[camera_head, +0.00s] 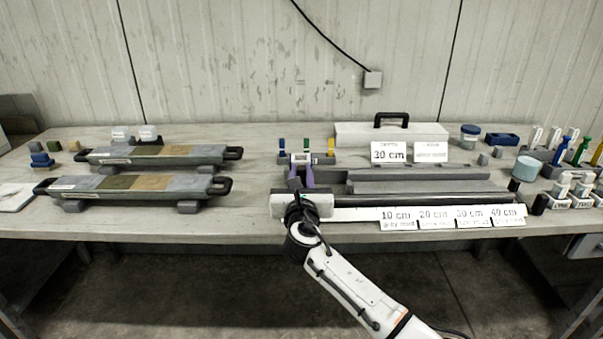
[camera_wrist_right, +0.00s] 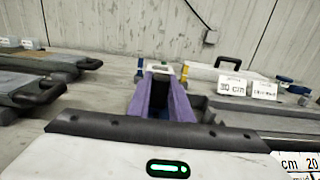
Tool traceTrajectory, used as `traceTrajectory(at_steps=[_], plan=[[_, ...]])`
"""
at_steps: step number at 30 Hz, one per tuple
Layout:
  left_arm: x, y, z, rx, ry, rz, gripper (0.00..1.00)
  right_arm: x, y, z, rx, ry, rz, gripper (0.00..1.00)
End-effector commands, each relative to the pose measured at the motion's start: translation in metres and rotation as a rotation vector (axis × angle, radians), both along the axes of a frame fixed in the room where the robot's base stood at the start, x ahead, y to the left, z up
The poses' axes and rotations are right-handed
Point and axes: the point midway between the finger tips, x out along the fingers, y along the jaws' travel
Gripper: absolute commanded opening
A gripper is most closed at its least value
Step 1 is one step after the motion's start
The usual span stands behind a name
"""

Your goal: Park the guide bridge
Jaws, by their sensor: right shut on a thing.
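My right gripper (camera_head: 301,165) reaches away from me at the left end of the long grey channel (camera_head: 430,187). Its purple fingers also show in the right wrist view (camera_wrist_right: 161,80). They are closed on a small pale piece (camera_wrist_right: 160,68) at their tips, seemingly the guide bridge, mostly hidden by the fingers. It is close in front of the grey blocks with blue (camera_head: 282,145), green (camera_head: 307,145) and yellow (camera_head: 331,146) uprights. I cannot tell whether it touches them. My left gripper is not in view.
Two long trays with dark handles, a rear tray (camera_head: 155,154) and a front tray (camera_head: 135,186), lie at left. A ruler strip with length cards (camera_head: 452,217) runs along the front right. A white case (camera_head: 392,133) stands behind. Bottles and racks crowd the far right.

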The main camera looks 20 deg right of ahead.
Motion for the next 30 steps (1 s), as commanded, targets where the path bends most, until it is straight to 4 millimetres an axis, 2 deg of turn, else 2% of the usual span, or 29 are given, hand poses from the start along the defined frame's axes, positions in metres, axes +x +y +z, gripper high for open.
traceTrajectory(at_steps=[8, 9, 12, 23, 26, 30], plan=[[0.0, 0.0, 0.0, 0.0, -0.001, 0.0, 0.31, 0.0, 0.006, 0.0, 0.003, -0.002, 0.011, 0.0], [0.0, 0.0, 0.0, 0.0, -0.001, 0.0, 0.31, 0.0, 0.006, 0.001, 0.003, -0.002, 0.012, 0.2], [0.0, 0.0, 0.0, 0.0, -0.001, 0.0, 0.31, 0.0, 0.006, 0.0, 0.003, -0.002, 0.011, 0.37], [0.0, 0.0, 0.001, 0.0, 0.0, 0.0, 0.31, -0.003, 0.004, 0.0, 0.002, -0.001, 0.006, 0.38], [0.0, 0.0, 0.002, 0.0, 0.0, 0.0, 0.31, -0.012, 0.008, 0.0, 0.003, -0.001, 0.006, 0.38], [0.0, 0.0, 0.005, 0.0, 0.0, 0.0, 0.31, -0.036, 0.016, 0.0, 0.004, 0.0, 0.009, 0.38]])
